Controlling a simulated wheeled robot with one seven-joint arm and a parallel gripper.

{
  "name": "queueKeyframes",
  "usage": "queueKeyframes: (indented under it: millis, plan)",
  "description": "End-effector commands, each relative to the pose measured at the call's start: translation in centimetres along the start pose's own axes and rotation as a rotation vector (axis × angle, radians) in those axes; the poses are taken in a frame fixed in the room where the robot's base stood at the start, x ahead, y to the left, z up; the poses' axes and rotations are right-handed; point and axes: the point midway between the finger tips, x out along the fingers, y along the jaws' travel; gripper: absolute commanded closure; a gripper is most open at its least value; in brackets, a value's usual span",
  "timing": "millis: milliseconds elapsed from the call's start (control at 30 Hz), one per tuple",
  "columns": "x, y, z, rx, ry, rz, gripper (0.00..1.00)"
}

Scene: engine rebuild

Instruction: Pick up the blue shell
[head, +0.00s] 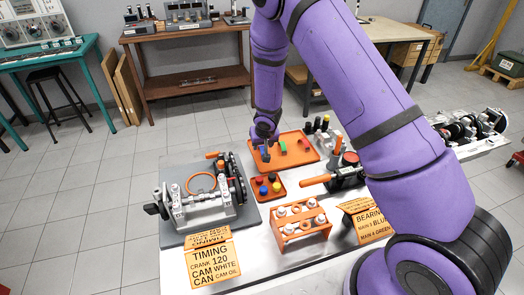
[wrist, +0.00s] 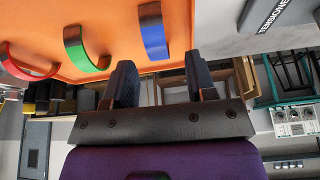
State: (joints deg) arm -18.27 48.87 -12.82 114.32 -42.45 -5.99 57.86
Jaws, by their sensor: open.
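The blue shell (wrist: 154,32) is a curved half-ring on the orange tray (wrist: 110,12), standing apart from the green shell (wrist: 78,50) and the red shell (wrist: 24,64). In the head view the blue shell (head: 265,154) is at the tray's left end, partly hidden by my gripper (head: 264,140). In the wrist view my gripper (wrist: 160,84) is open, its two dark fingers spread with nothing between them. The blue shell appears beyond the fingertips, roughly in line with the gap. I cannot tell the exact distance.
A smaller orange tray (head: 278,192) with coloured pieces sits in front. The engine block (head: 208,205) is left, an orange rack (head: 300,235) nearer. My arm hides part of the table.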

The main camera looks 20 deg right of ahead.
Motion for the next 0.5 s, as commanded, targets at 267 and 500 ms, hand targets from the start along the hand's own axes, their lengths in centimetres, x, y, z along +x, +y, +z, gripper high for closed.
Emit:
queueKeyframes:
  millis: [267, 500]
  plan:
    - [3.0, 0.1, 0.1, -0.001, 0.000, 0.000, 0.49]
    - [3.3, 0.1, 0.1, -0.001, 0.000, 0.000, 0.49]
